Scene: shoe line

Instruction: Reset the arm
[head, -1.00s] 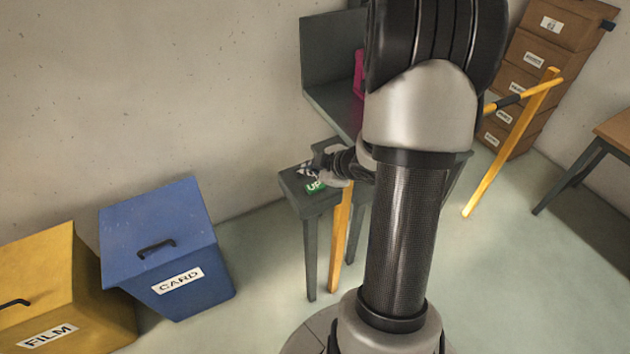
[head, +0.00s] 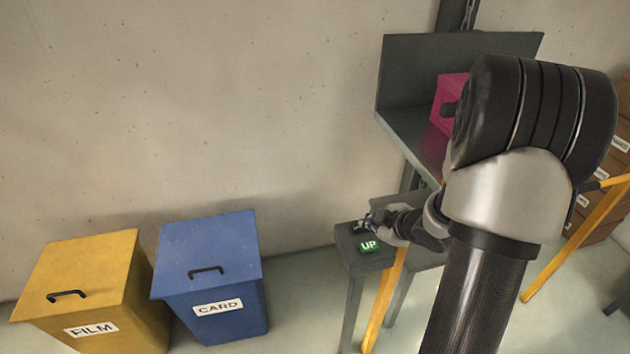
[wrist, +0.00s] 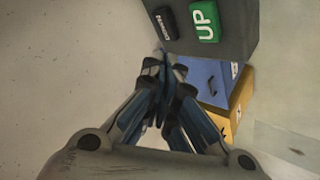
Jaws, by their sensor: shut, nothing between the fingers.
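My gripper (head: 366,226) is at the left end of my arm in the head view, close to the small grey stand that carries the green UP button (head: 369,246). In the wrist view my gripper (wrist: 168,75) has its fingers together and holds nothing. The green UP button (wrist: 204,21) shows beyond the fingertips on the grey surface, beside a black button (wrist: 166,23) whose label is too small to read. The fingertips appear apart from both buttons. My arm hides part of the stand.
A blue CARD bin (head: 208,265) and a yellow FILM bin (head: 85,275) stand at the left, lids shut. A grey bench (head: 410,130) with a magenta box (head: 450,100) is behind my arm. A yellow rail (head: 580,240) and brown boxes (head: 607,185) are at the right.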

